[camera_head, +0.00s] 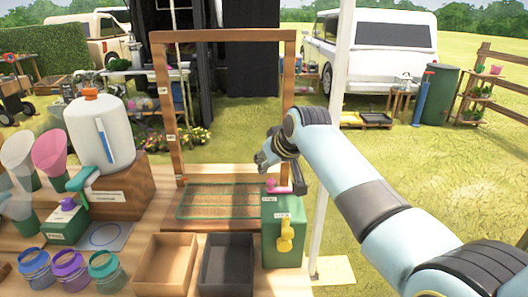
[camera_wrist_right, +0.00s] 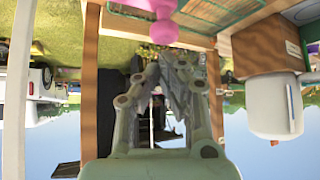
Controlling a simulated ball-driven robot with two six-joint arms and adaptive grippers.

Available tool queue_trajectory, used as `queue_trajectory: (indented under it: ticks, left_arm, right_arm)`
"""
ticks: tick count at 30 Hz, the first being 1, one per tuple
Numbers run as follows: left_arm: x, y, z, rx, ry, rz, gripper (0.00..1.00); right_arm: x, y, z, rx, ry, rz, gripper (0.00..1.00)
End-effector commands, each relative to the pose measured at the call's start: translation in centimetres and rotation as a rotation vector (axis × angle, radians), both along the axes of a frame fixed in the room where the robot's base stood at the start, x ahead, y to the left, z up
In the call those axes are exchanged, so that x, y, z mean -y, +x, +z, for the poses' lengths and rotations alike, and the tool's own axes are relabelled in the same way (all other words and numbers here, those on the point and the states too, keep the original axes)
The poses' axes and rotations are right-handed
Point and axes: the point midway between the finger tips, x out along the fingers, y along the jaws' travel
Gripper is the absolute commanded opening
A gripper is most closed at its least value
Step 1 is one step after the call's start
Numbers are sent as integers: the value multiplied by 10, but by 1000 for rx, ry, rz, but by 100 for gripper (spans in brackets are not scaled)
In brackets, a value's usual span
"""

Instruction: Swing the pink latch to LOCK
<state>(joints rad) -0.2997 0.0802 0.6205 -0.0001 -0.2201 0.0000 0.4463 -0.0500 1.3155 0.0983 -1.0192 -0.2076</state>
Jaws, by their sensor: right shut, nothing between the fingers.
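The pink latch (camera_head: 277,187) sits on top of the green box (camera_head: 284,240) at the right front of the wooden table. In the head view its bar points right. It also shows at the top of the right wrist view (camera_wrist_right: 163,28), where the picture is upside down. Small white labels on the box are too small to read. My right gripper (camera_head: 263,163) is shut and empty, just above and behind the latch, with a gap visible between them in the wrist view. My left gripper is not in view.
A yellow handle (camera_head: 286,236) is on the front of the box. A wooden frame (camera_head: 160,110) stands behind it, over a green mesh (camera_head: 215,202). Two open trays (camera_head: 165,265) (camera_head: 227,265) lie to the left. A white jug (camera_head: 98,130) stands farther left.

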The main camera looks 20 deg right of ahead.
Motion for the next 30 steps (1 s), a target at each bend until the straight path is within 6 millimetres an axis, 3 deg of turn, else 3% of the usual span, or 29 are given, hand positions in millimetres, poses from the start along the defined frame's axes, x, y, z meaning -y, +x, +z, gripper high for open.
queue_trajectory:
  ticks: [6, 30]
  left_arm:
    - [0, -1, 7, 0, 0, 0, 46]
    - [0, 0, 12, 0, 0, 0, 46]
  right_arm:
    - [3, -13, -2, -1, 0, 0, 0]
    - [1, -17, -3, -2, -1, 72, 0]
